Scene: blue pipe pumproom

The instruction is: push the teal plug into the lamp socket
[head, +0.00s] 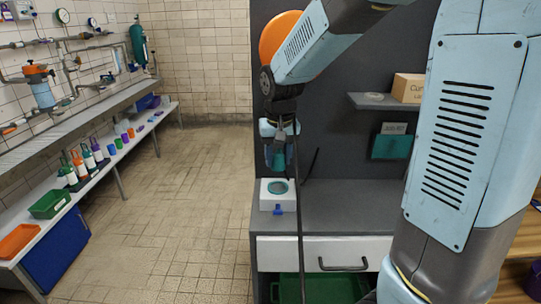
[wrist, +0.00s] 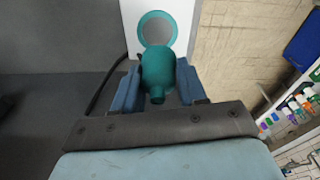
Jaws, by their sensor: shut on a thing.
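The teal plug (wrist: 158,72) is between the two blue fingers of my gripper (wrist: 157,88) in the wrist view, and the fingers are shut on it. In the head view my gripper (head: 279,150) hangs pointing down, with the plug (head: 275,157) partly hidden by the fingers. The lamp socket (head: 278,188) is a white block with a round teal-rimmed face, on the grey counter below the gripper. In the wrist view the socket's teal ring (wrist: 157,30) shows just past the plug's far end. In the head view the plug is above the socket with a gap between them.
A small blue piece (head: 278,209) is at the socket block's front. A dark upright panel (head: 345,150) stands behind the counter (head: 350,212). A shelf with a cardboard box (head: 408,87) and a teal bin (head: 391,146) are to the right. A dark cable hangs beside the gripper.

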